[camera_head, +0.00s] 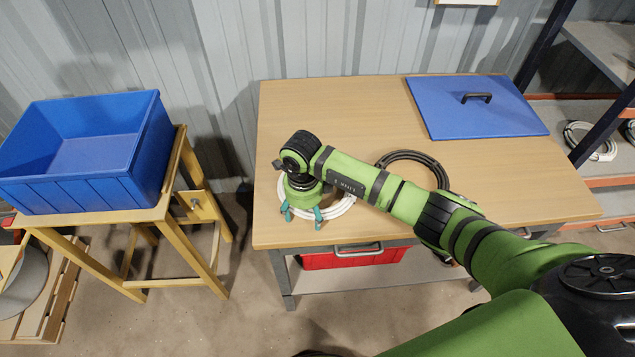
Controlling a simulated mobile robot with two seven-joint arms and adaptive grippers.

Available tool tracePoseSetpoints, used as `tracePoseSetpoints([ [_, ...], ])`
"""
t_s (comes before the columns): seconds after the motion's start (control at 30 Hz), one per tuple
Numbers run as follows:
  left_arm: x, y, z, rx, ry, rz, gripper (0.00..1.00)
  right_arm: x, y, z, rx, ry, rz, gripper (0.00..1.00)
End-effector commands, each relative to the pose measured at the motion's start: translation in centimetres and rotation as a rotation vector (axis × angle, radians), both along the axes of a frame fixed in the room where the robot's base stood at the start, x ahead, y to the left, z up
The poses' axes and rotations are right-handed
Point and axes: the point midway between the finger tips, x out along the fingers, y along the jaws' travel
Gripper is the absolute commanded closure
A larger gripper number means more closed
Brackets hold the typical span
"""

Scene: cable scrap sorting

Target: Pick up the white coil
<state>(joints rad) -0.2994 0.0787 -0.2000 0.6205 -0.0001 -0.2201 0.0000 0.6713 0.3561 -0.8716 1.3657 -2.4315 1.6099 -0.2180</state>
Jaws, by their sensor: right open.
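The white coil (337,208) lies on the wooden table (330,105) near its front left. My green right arm reaches in from the right and hides part of the coil. My right gripper (303,219) points down over the left part of the coil. Its teal fingers are apart, one near the coil's left side and one near its front. Whether they touch the coil cannot be seen. My left gripper is not in view.
A black coil (425,158) lies behind my right forearm on the table. A blue lid (470,118) with a black handle lies at the back right. An empty blue bin (130,165) stands on a wooden stand at left. A shelf with coils stands at right.

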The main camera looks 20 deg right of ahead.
Motion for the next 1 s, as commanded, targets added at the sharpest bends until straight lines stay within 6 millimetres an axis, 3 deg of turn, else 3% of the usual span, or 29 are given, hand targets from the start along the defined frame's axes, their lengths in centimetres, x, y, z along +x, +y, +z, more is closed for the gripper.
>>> tracePoseSetpoints([
  [0.17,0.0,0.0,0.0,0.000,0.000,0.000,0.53,0.0,0.0,0.0,0.001,-0.001,0.000,0.29],
  [0.33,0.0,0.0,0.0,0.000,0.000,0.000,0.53,0.0,0.0,0.0,0.001,-0.001,0.000,0.97],
  [0.37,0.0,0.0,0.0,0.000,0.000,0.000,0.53,0.0,0.0,0.0,0.001,-0.001,0.000,1.00],
  [0.77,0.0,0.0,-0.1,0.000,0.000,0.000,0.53,0.1,0.0,0.1,0.000,-0.004,-0.001,1.00],
  [1.0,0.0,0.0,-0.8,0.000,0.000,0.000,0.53,0.3,-0.1,1.8,0.000,-0.009,0.000,1.00],
])
